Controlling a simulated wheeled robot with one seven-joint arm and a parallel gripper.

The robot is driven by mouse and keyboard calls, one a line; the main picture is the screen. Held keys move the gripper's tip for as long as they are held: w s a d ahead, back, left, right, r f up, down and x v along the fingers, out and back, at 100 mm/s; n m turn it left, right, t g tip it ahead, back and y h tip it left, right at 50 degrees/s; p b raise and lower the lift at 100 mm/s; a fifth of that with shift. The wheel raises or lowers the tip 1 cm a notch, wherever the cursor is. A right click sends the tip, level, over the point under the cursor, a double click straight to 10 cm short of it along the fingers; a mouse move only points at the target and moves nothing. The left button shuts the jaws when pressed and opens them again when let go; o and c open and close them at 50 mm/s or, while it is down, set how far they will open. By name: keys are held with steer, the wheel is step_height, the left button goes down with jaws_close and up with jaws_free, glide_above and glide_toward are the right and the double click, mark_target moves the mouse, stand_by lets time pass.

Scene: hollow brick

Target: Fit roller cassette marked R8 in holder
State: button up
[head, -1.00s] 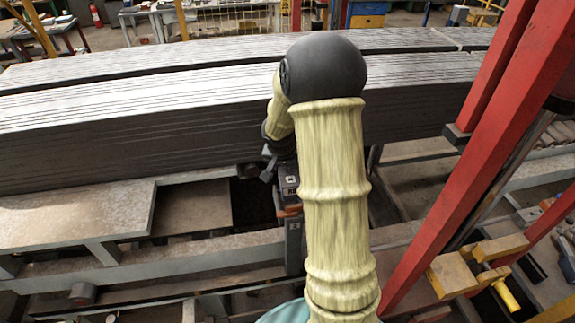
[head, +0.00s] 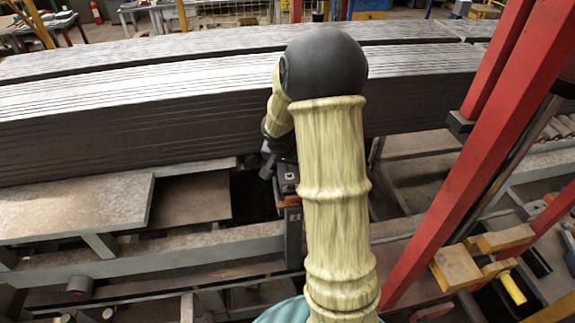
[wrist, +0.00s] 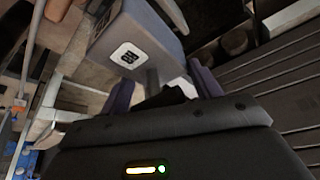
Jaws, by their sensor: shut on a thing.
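The roller cassette (wrist: 145,40) is a grey block with a white label whose dark marking looks like R8. My gripper (wrist: 163,88) is shut on it, with its dark purple fingers on either side of a narrow part below the block. In the head view, my arm hides most of the gripper and cassette; a small dark part with a pale mark (head: 288,177) shows left of my forearm. Below it is an upright grey part with orange edges (head: 293,232). I cannot tell whether this is the holder or whether the cassette touches it.
A long stack of grey slabs (head: 120,130) lies behind my gripper. A pale metal plate (head: 75,205) and steel rails (head: 150,258) lie to the left. Slanted red posts (head: 470,180) and yellow blocks (head: 455,268) stand close on the right.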

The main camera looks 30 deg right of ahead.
stand_by(0.7)
steer(key=shift+f+b, duration=2.6)
steer(key=shift+b, duration=0.3)
stand_by(1.3)
steer(key=o, duration=1.4)
steer(key=shift+c, duration=0.2)
steer(key=shift+s, duration=0.1)
steer(key=shift+s+f, duration=0.1)
steer(key=shift+f, duration=0.05)
steer(key=b+v, duration=0.1)
steer(key=v, duration=1.7)
steer(key=shift+a+f, duration=0.15)
